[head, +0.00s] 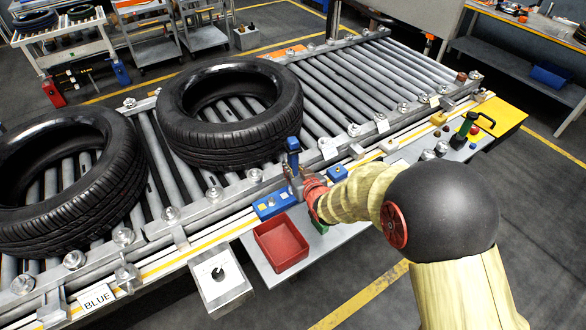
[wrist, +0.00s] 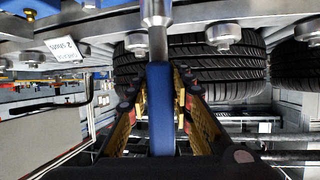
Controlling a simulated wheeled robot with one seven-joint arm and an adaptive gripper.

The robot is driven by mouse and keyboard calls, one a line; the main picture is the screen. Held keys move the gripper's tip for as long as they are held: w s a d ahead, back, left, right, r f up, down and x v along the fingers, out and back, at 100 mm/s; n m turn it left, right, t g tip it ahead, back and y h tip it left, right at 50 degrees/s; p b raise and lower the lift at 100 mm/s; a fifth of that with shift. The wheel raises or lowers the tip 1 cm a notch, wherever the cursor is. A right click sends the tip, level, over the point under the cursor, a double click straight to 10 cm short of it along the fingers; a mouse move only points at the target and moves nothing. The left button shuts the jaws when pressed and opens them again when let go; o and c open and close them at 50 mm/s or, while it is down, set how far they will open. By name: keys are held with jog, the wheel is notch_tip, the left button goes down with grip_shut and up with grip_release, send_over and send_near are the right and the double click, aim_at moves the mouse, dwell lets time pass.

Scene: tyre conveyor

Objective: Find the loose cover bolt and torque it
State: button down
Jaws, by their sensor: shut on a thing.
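My gripper (head: 297,184) is at the conveyor's near side rail, beside the middle tyre. It is shut on a blue-handled tool (head: 292,145), held upright. In the wrist view the blue handle (wrist: 161,115) stands between the fingers (wrist: 159,95), and its silver shaft (wrist: 157,28) runs past the top edge, so the tip is hidden. Several bolts sit along the rail, among them one left of the gripper (head: 255,175) and one right of it (head: 354,130). In the wrist view, a bolt (wrist: 222,36) is right of the shaft. I cannot tell which is loose.
Tyres lie on the rollers, one in the middle (head: 230,138) and one at left (head: 70,205). A red bin (head: 282,245), a blue block (head: 273,206) and a knobbed box (head: 218,278) crowd the near side. A "BLUE" sign (head: 97,297) stands at lower left.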

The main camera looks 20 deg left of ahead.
aim_at(295, 160)
jog(key=shift+w+f+b, duration=0.1)
jog(key=shift+f+b, duration=0.7)
dwell(0.8)
jog(key=shift+f+b, duration=0.35)
dwell(0.5)
jog(key=shift+r+p, duration=1.75)
jog(key=shift+r, duration=1.95)
